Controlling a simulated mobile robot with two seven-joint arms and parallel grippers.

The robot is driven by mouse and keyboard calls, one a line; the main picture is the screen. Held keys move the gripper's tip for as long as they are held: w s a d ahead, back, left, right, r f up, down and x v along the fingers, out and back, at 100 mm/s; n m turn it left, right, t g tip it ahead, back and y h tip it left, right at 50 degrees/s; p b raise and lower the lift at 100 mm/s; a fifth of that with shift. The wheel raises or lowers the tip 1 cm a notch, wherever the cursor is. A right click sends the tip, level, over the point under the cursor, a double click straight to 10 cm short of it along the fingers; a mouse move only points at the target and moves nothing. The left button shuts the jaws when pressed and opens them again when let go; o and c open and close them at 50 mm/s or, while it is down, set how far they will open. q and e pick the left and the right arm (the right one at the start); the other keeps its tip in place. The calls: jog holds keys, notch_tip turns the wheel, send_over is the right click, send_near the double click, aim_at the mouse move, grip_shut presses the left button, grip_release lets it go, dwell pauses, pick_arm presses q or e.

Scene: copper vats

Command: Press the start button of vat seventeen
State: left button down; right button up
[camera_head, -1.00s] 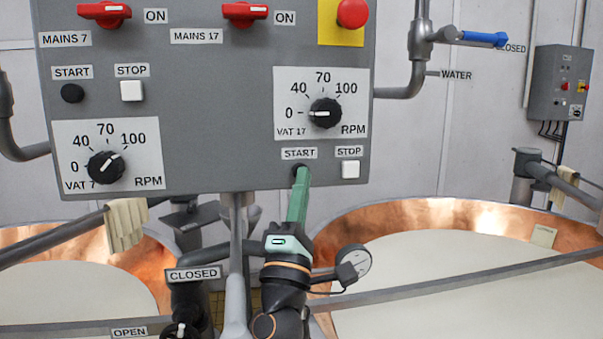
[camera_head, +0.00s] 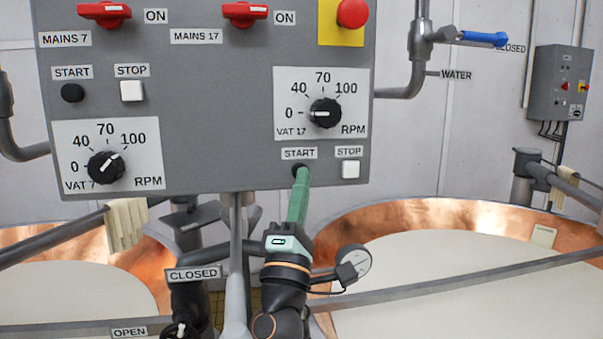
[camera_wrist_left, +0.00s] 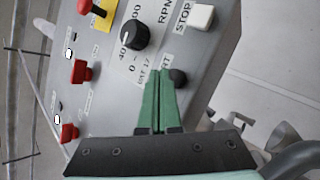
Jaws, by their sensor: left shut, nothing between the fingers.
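The grey control panel (camera_head: 210,110) fills the upper left of the head view. The black start button of vat seventeen (camera_head: 298,170) is at its lower right, under a START label, mostly covered by my gripper's tip. It also shows as a dark round button (camera_wrist_left: 179,77) in the left wrist view, beside the fingertips. My left gripper (camera_head: 303,172) has green fingers, shut and empty, reaching up to the button's lower edge. Whether the tip touches the button, I cannot tell. The white stop button (camera_head: 351,169) is just right of it. My right gripper is out of view.
The vat 17 speed dial (camera_head: 325,113) is above the button, pointing at 0. Vat seven's start button (camera_head: 73,93) is on the panel's left. A red emergency button (camera_head: 352,12) is at the top. Copper vats (camera_head: 400,212) stand below, with a rail (camera_head: 450,280) across.

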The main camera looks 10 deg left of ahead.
pick_arm(q)
jog(key=shift+w+a, duration=0.1)
jog(key=shift+w, duration=0.05)
jog(key=shift+w+a, duration=0.1)
jog(key=shift+w, duration=0.15)
jog(key=shift+w+a, duration=0.15)
jog(key=shift+w, duration=0.3)
dwell(0.9)
dwell(0.3)
jog(key=shift+s+d+p, duration=0.3)
jog(key=shift+s+p, duration=0.55)
jog(key=shift+p, duration=0.05)
